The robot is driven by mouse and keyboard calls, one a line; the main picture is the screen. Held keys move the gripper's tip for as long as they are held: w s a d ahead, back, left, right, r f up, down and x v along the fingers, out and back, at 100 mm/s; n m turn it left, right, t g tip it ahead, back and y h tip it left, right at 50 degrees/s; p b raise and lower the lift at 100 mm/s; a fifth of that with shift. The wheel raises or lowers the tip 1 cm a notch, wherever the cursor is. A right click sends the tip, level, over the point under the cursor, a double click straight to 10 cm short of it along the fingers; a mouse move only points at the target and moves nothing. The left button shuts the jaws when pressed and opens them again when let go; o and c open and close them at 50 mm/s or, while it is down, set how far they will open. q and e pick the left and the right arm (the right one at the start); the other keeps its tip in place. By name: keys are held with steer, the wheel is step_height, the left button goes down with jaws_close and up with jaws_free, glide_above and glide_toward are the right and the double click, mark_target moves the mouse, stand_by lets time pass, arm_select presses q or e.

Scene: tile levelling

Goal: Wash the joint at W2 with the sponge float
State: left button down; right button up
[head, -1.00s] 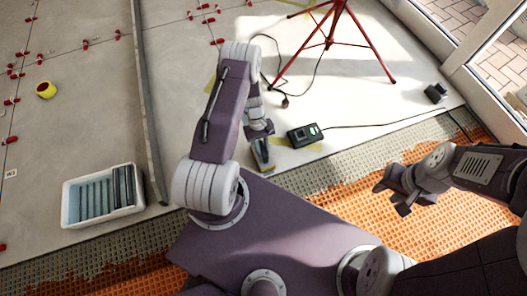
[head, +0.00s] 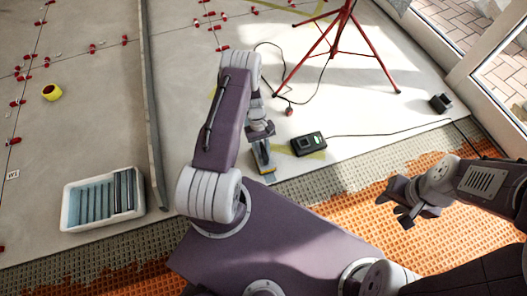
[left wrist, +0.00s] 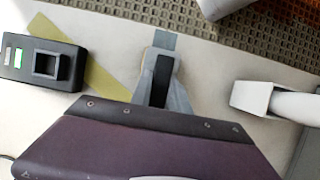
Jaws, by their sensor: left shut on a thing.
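A small white tag (head: 13,174), seemingly reading W2, lies by the tile joint at the far left, well away from the gripper. My right gripper (head: 399,202) is open and empty, above the orange matting.
A white wash tub (head: 66,212) with rollers and bluish water stands left of my arm. A long grey bar (head: 146,95) lies beyond it. Red clips mark several joints.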

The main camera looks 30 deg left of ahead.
arm_select(q)
step_height(320, 180, up, 8)
steer(key=p, duration=0.6)
steer(key=shift+p, duration=0.3)
steer(key=shift+f, duration=0.15)
